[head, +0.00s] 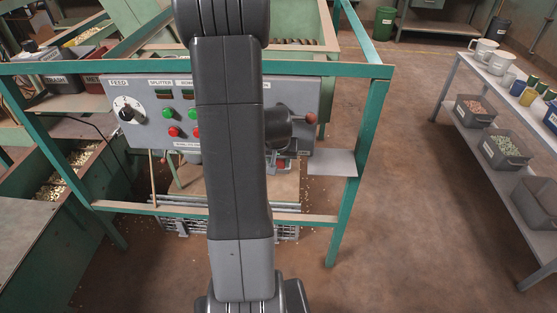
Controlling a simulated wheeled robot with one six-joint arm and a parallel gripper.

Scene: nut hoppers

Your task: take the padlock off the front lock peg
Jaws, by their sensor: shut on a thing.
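My gripper (279,157) shows only in small part, just right of my upright arm link and below the dark wrist, at the lower edge of the grey control panel (150,95). It is shut on a small red thing (283,164), which looks like the padlock. Most of the fingers and the padlock's shackle are hidden or too small to make out. The front lock peg cannot be made out, so I cannot tell whether the padlock is still around it.
A lever knob (311,118) is close right of my wrist. A pale plate (332,163) juts out at lower right. A shelf (460,100) with mugs and bins stands right; the floor between is clear.

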